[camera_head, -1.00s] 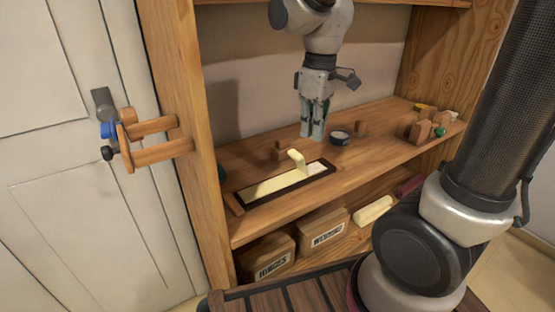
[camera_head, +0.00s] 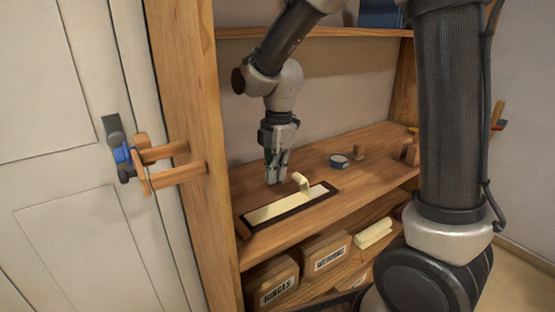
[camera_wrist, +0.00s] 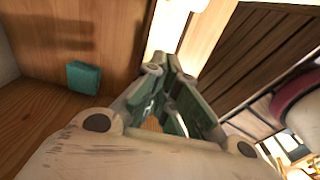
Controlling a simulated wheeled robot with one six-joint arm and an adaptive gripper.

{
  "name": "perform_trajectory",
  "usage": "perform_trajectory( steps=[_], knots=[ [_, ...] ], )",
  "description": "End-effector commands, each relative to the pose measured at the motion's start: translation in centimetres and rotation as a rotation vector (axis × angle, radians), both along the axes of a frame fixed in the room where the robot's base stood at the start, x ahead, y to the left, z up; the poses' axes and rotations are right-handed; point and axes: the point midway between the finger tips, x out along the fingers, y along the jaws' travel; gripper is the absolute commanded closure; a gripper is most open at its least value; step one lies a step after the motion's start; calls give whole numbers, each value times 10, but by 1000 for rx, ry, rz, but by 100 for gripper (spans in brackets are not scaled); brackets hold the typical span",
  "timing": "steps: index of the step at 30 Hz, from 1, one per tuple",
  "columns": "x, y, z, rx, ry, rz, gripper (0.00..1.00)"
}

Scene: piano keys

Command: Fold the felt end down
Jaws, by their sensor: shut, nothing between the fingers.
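The cream felt strip (camera_head: 272,211) lies in a dark-framed tray (camera_head: 318,197) on the workbench shelf. Its right-hand end (camera_head: 301,182) stands up and curls over above the strip. My gripper (camera_head: 273,182) points down just behind the strip, to the left of the raised end and apart from it in the picture. Its fingers look closed together with nothing between them. In the wrist view, my green-padded fingers (camera_wrist: 185,108) show in the middle, and a bright cream piece (camera_wrist: 165,28), likely the felt, shows beyond them at the top.
A small round tin (camera_head: 339,161) and a wooden block (camera_head: 358,151) stand behind and right on the shelf. Labelled boxes (camera_head: 326,254) and a cream roll (camera_head: 374,233) sit below. A post (camera_head: 188,120) bounds the left. The wrist view shows a teal block (camera_wrist: 84,77).

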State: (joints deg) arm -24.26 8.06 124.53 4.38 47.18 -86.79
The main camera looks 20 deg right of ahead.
Motion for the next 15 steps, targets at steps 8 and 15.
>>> perform_trajectory(
  steps=[8, 15],
  knots=[
    [5, -13, -34, 0, -4, -6, 100],
    [11, -33, -28, 0, -2, -3, 100]
  ],
)
